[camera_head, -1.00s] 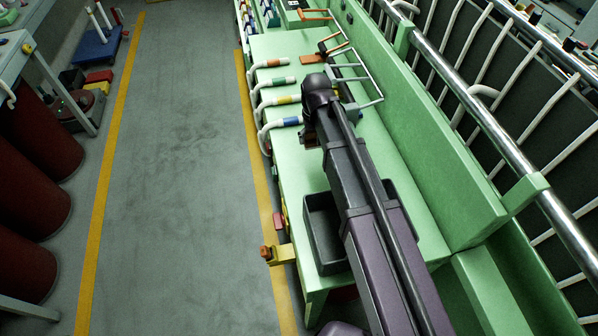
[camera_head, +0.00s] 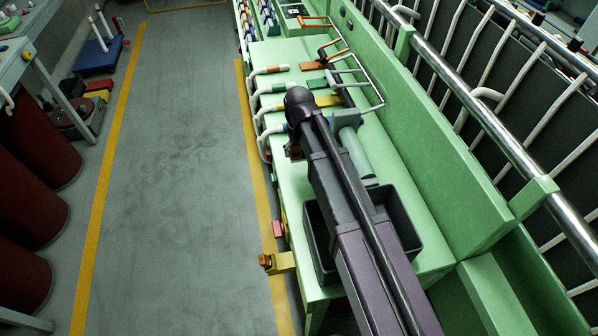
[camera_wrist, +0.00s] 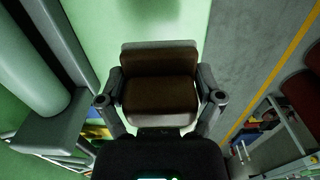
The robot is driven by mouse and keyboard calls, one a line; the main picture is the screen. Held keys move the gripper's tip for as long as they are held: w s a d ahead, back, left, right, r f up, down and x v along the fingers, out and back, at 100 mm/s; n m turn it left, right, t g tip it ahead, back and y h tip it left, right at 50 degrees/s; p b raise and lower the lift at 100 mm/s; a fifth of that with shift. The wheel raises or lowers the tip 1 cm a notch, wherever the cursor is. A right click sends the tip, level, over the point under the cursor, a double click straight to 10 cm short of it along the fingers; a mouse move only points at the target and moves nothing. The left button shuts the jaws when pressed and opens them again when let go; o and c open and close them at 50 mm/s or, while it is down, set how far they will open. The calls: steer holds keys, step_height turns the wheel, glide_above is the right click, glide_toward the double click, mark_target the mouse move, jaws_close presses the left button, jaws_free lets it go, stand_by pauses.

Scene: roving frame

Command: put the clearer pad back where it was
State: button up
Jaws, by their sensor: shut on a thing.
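A brown, block-like pad, which I take to be the clearer pad (camera_wrist: 160,92), sits between the two fingers of my gripper (camera_wrist: 161,88) in the wrist view. The fingers press its left and right sides. Behind it lie the pale green bench top and, to the right, the grey floor. In the head view my arm covers most of the gripper; only a small dark brown bit (camera_head: 293,152) shows at the bench's left edge. An orange pad (camera_head: 312,66), a green pad (camera_head: 317,83) and a yellow pad (camera_head: 328,101) lie in a row on the green bench (camera_head: 268,190).
White curved handles with coloured bands (camera_head: 268,69) line the bench's left edge. A dark open bin (camera_head: 408,228) stands under my arm. Wire loops (camera_head: 372,92) rise at the back. A yellow bracket (camera_head: 282,262) juts over the aisle. The floor aisle (camera_head: 190,180) is clear.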

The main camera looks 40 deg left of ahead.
steer(key=b, duration=0.5)
glide_above(299, 174)
steer(key=shift+s+f, duration=0.1)
steer(key=shift+f, duration=2.55)
steer(key=shift+f, duration=0.1)
steer(key=shift+f+b, duration=1.75)
steer(key=shift+f, duration=0.05)
steer(key=shift+f, duration=0.15)
steer(key=o, duration=0.9)
steer(key=shift+o, duration=0.2)
steer(key=shift+r, duration=0.2)
step_height(299, 174, up, 12)
steer(key=p, duration=1.2)
